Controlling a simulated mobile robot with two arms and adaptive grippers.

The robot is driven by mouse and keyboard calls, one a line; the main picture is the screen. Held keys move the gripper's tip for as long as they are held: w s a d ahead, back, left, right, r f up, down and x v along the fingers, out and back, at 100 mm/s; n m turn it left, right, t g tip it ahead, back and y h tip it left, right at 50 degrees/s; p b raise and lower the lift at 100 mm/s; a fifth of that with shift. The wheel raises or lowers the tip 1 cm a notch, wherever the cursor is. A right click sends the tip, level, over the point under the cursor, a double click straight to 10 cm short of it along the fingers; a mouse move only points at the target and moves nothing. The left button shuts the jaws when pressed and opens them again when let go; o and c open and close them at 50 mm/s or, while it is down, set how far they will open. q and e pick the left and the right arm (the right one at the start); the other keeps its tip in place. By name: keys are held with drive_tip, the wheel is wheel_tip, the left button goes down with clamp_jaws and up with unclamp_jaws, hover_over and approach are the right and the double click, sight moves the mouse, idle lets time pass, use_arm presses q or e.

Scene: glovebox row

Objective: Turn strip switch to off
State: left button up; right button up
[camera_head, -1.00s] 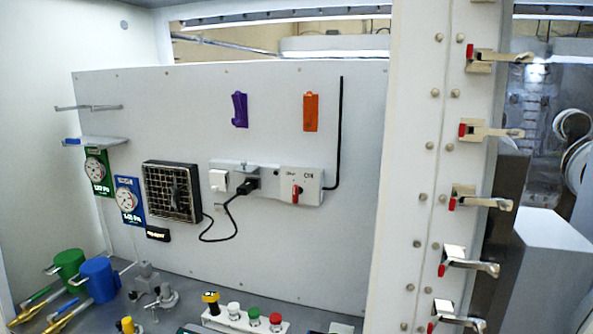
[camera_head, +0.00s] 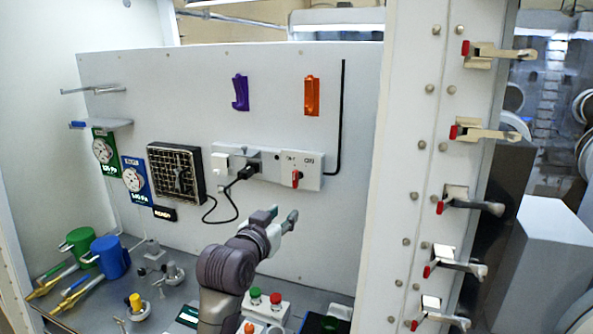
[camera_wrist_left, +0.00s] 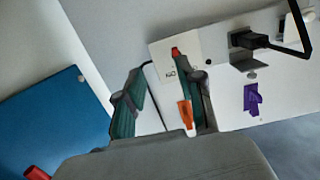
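The white power strip (camera_head: 226,170) is fixed low on the back panel, with a black plug (camera_head: 247,171) in it. Its red switch (camera_head: 296,178) sits near the right end, below small lettering I cannot read surely; its setting is unclear. In the left wrist view the red switch (camera_wrist_left: 176,51) is just beyond the fingers. My left gripper (camera_head: 281,219) is in front of the panel, below and slightly left of the switch, apart from it. Its fingers are spread and empty, also in the left wrist view (camera_wrist_left: 166,88). My right gripper is not in view.
A black cable (camera_head: 341,115) runs up right of the strip. Purple (camera_head: 240,93) and orange (camera_head: 311,96) holders hang above. A black-framed grille (camera_head: 176,174) is left. Red (camera_head: 275,299) and green buttons stand below. A latched white post (camera_head: 425,150) bounds the right side.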

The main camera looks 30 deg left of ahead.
use_arm(q)
drive_tip(key=t+y, duration=0.1)
approach(294, 173)
drive_tip(key=s, duration=0.3)
drive_tip(key=shift+n, duration=0.4)
drive_tip(key=p+x, duration=0.1)
drive_tip(key=x, duration=0.3)
drive_tip(key=p+x, duration=0.2)
drive_tip(key=x, duration=0.2)
drive_tip(key=p+x, duration=0.2)
drive_tip(key=x, duration=0.2)
drive_tip(key=shift+w+d+r, duration=0.1)
drive_tip(key=shift+w+d, duration=0.15)
drive_tip(key=shift+w, duration=0.2)
drive_tip(key=shift+w+a, duration=0.1)
drive_tip(key=shift+w, duration=0.45)
clamp_jaws()
